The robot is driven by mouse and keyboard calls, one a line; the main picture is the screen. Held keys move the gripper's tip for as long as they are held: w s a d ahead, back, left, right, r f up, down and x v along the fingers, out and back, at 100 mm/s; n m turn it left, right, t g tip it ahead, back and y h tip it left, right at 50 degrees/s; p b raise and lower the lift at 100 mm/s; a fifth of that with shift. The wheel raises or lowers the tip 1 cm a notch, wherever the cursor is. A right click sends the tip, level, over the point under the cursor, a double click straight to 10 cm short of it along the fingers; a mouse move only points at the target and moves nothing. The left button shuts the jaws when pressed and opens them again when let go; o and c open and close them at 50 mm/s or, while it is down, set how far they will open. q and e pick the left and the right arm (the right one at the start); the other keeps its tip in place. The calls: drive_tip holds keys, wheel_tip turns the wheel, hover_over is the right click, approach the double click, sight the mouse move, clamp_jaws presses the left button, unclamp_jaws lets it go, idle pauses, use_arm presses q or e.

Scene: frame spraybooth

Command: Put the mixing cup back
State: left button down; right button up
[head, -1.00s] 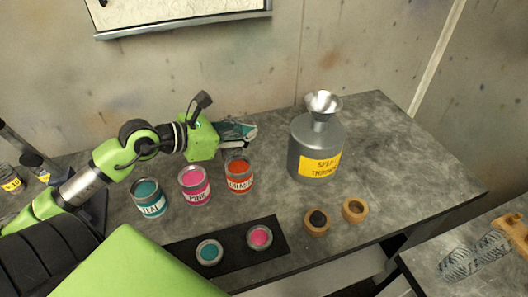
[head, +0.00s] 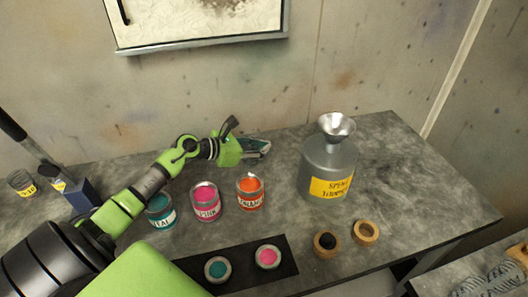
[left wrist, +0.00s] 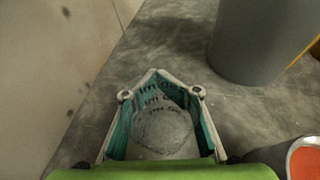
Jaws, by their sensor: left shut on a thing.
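The mixing cup (left wrist: 163,125) is a clear, greyish cup with dark printed markings. In the left wrist view it sits between the teal-lined fingers of my left gripper (left wrist: 155,90), which is shut on it. In the head view my left gripper (head: 258,147) is over the back of the bench, behind the orange paint can (head: 250,194) and left of the grey thinner can (head: 327,165). The cup is hard to make out there, and a gap beneath it cannot be judged. My right gripper is not in view.
Teal (head: 160,212) and pink (head: 206,203) cans stand left of the orange one. A black mat (head: 240,266) holds two small paint pots. Two wooden rings (head: 366,232) lie at the front. A yellow-labelled cup (head: 21,183) stands far left. The bench (head: 420,205) is clear at right.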

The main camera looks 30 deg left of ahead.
use_arm(q)
drive_tip(key=shift+f, duration=1.05)
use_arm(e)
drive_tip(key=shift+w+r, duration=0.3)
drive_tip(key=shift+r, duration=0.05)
use_arm(q)
drive_tip(key=shift+f, duration=0.15)
drive_tip(key=c, duration=1.6)
unclamp_jaws()
drive_tip(key=shift+o, duration=0.2)
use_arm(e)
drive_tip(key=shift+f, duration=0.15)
